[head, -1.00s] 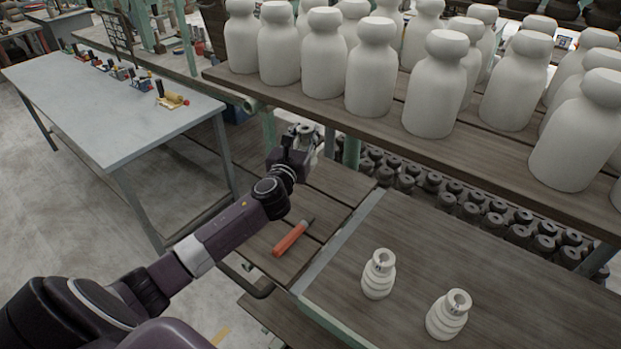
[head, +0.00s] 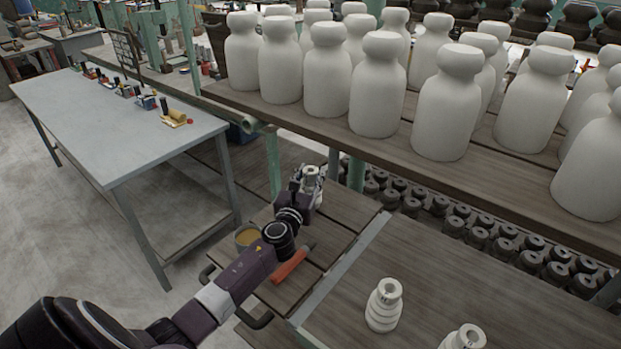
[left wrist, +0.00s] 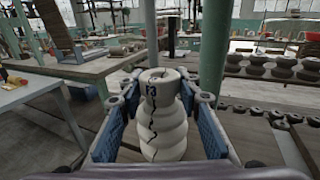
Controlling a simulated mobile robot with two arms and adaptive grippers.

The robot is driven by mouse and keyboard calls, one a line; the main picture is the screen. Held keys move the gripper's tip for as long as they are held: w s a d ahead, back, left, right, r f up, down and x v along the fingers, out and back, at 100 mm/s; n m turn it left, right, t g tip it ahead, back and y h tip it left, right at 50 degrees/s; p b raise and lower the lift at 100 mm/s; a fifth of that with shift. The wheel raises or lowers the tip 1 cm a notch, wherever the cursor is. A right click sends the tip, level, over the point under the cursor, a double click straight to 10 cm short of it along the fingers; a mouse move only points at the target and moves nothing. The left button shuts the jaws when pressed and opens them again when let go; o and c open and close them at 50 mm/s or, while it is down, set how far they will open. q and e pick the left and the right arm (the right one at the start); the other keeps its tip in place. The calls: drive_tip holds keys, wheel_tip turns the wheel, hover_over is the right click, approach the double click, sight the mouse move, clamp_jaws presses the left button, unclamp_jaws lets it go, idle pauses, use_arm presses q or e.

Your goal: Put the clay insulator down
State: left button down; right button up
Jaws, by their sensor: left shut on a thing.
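My left gripper (head: 307,184) is shut on a white ribbed clay insulator (left wrist: 162,118). In the left wrist view the insulator stands upright between the blue finger pads, with a dark crack down its side and a dark mark near its top. In the head view the held insulator's pale top (head: 311,173) shows above the wooden bench (head: 345,207); I cannot tell whether its base touches the bench. Two similar insulators stand on the bench's near right part, one upright (head: 384,305) and one cut by the lower edge (head: 464,338). My right gripper is not in view.
An orange-handled tool (head: 291,265) and a small pot of yellowish stuff (head: 248,237) are on the bench near my left arm. Large white bottle-shaped pieces (head: 379,85) crowd the raised shelf behind. A grey table (head: 118,120) stands at the left.

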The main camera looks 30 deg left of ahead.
use_arm(q)
drive_tip(key=shift+r, duration=0.15)
drive_tip(key=c, duration=1.4)
unclamp_jaws()
drive_tip(key=shift+f, duration=0.2)
drive_tip(key=v, duration=1.2)
drive_tip(key=shift+b, duration=0.35)
drive_tip(key=shift+r, duration=0.15)
